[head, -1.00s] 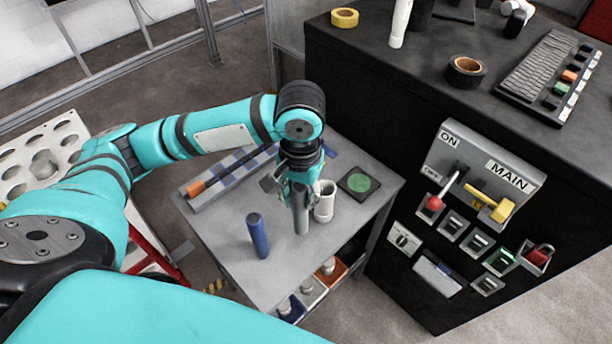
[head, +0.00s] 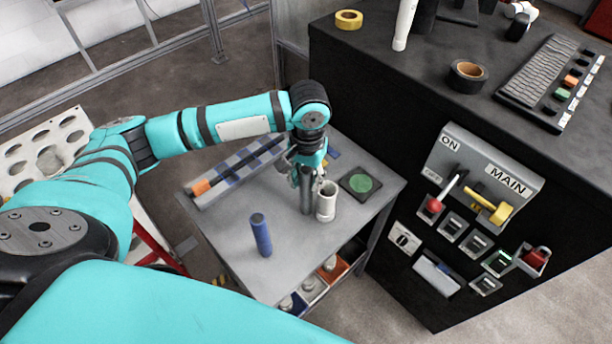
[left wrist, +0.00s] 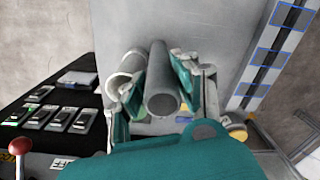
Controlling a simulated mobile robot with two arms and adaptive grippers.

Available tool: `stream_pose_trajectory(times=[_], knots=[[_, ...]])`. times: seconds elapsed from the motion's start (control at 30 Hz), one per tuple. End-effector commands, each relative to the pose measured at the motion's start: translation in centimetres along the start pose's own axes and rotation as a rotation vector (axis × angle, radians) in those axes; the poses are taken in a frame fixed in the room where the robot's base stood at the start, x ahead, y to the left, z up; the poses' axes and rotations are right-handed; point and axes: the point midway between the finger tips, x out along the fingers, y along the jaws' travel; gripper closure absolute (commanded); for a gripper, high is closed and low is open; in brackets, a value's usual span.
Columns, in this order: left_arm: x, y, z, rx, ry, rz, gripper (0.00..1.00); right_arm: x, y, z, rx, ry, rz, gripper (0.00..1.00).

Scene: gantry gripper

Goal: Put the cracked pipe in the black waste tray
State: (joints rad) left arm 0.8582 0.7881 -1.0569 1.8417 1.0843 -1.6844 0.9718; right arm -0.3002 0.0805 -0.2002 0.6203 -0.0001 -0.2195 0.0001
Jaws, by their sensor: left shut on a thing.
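My left gripper (head: 308,174) is shut on a grey pipe (head: 306,200), held upright over the grey table (head: 222,232). The pipe (left wrist: 160,90) shows between the fingers in the left wrist view; I cannot tell whether its lower end touches the table. A white pipe (head: 326,203) stands close on its right, and it also shows in the left wrist view (left wrist: 125,75). A blue pipe (head: 261,236) stands apart at the front left. I see no crack on any pipe at this size. I cannot make out a black waste tray. My right gripper is out of view.
A grey rack (head: 225,178) with blue marks lies along the table's back left. A dark square with a green disc (head: 361,183) lies at the right. Coloured bins (head: 333,268) sit under the table. A black cabinet (head: 380,120) with a switch panel stands at the right.

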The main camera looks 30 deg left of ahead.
Motion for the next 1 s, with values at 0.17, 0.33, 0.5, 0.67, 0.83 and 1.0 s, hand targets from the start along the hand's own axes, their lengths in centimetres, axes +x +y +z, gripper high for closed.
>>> stream_pose_trajectory(times=[0.17, 0.33, 0.5, 0.67, 0.83, 1.0], knots=[[0.2, 0.0, 0.0, 0.0, 0.0, 0.0, 0.61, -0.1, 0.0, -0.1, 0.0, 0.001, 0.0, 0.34], [0.2, 0.0, 0.0, 0.0, -0.001, 0.0, 0.47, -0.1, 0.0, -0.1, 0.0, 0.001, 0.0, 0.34], [0.3, 0.0, 0.0, 0.0, -0.001, 0.0, 0.47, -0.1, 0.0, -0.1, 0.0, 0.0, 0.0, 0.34], [-0.5, 0.0, 0.0, 0.0, 0.0, 0.001, 0.47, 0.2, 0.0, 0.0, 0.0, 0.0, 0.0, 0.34], [-3.5, 0.1, -0.1, 0.0, 0.005, 0.002, 0.47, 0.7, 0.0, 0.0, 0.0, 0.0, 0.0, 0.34], [-7.3, 0.1, -0.1, 0.0, 0.006, 0.003, 0.47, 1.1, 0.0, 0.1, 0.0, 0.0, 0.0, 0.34]])
